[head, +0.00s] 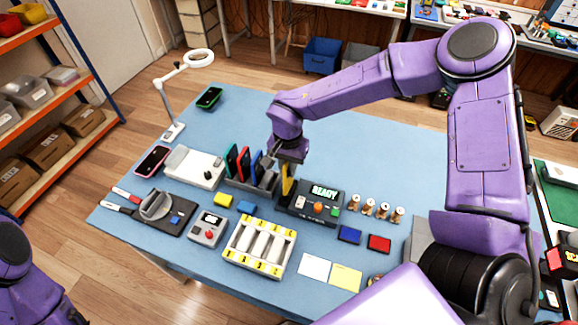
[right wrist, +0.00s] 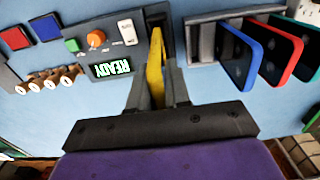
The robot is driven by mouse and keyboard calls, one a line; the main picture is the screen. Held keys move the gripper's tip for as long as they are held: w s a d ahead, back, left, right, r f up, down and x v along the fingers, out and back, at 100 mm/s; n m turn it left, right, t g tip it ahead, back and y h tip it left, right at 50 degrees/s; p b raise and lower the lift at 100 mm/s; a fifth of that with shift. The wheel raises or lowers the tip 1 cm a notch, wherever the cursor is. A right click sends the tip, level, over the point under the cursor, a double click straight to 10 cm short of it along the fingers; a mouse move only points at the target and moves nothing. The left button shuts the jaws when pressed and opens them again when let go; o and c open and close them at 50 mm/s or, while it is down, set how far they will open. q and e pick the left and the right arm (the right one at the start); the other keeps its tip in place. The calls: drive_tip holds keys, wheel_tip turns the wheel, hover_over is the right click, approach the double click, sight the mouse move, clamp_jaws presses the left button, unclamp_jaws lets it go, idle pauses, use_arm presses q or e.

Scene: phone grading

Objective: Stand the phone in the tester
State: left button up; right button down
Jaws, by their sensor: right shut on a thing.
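The yellow phone (head: 287,183) is held upright by my right gripper (head: 290,163), which is shut on it. In the right wrist view the phone (right wrist: 155,62) shows edge-on between the fingers of the gripper (right wrist: 158,88). The tester (head: 318,205) is a dark box with a lit READY display, an orange knob and a green button. The phone is at the tester's left end in the head view, by a dark slot area (right wrist: 156,14). I cannot tell whether its lower edge is inside the slot or just above it. My left gripper is out of view.
A rack (head: 236,184) with teal, red and blue phones stands just left of the tester. Several small cylinders (head: 382,210) stand to its right, with blue (head: 349,234) and red (head: 379,243) blocks in front. A yellow-and-white tray (head: 236,254) lies nearer.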

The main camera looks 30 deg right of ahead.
drive_tip(key=shift+w, duration=0.15)
drive_tip(key=shift+f, duration=0.2)
drive_tip(key=shift+f, duration=0.65)
drive_tip(key=shift+f, duration=0.1)
idle(0.3)
drive_tip(key=shift+f, duration=0.4)
drive_tip(key=shift+f, duration=0.5)
